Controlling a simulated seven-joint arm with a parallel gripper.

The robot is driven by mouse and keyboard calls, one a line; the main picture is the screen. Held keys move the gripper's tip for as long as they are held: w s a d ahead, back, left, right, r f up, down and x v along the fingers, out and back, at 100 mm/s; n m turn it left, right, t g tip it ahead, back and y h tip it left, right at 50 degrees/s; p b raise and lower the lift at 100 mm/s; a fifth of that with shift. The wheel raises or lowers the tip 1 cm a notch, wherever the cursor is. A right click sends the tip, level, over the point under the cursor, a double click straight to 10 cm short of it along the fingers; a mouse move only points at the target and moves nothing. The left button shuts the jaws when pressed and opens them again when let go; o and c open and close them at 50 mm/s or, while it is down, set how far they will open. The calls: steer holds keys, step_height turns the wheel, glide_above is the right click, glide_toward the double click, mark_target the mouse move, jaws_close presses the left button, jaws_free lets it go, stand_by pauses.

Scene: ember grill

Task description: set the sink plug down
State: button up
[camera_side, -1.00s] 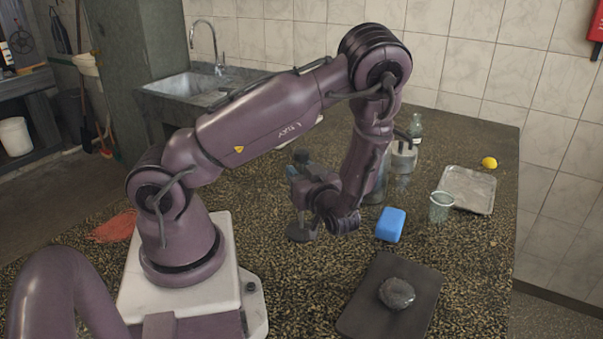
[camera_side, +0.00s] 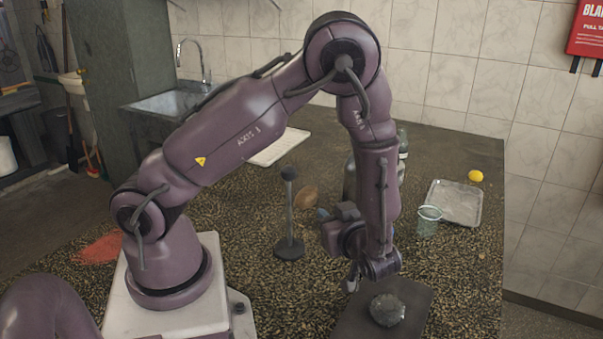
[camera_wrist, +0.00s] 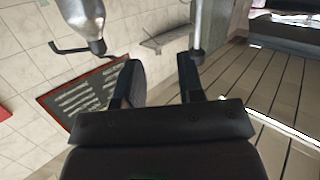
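My gripper (camera_side: 323,213) is at the end of the bent wrist, in front of the dark upright rod stand's right side, above the counter. In the wrist view my gripper (camera_wrist: 163,75) has its two dark fingers apart, with wall tiles visible between them. The left finger looks wider and rounded. I see nothing clearly held between the fingers. I cannot pick out a sink plug for certain in either view. A round grey lump (camera_side: 387,310) lies on a dark flat board (camera_side: 350,322) below my wrist.
A dark rod stand (camera_side: 289,220) with a knob stands left of my gripper, near a brown rounded thing (camera_side: 305,197). A green cup (camera_side: 428,222), metal tray (camera_side: 457,203) and lemon (camera_side: 475,176) are at right.

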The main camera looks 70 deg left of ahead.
steer(key=w+d+r+m+t+h, duration=0.2)
steer(key=w+r+m+t+h, duration=0.15)
steer(key=w+t+h, duration=0.35)
steer(key=w+d+r+m+t+h, duration=0.4)
steer(key=d+r+m+h, duration=0.3)
steer(key=r, duration=0.4)
steer(key=s+d+r+m+g+h, duration=0.1)
steer(key=s+d+r+m+h, duration=0.15)
steer(key=s, duration=0.25)
steer(key=s+d+r+m+g+h, duration=0.1)
steer(key=s+r+m+h, duration=0.15)
steer(key=s, duration=0.25)
steer(key=s+a+m+g+y, duration=0.2)
steer(key=s+a+m+y, duration=0.1)
steer(key=s, duration=0.7)
steer(key=shift+s+a+r+m+g, duration=0.3)
steer(key=shift+s+a+m+g, duration=0.15)
steer(key=shift+a, duration=0.2)
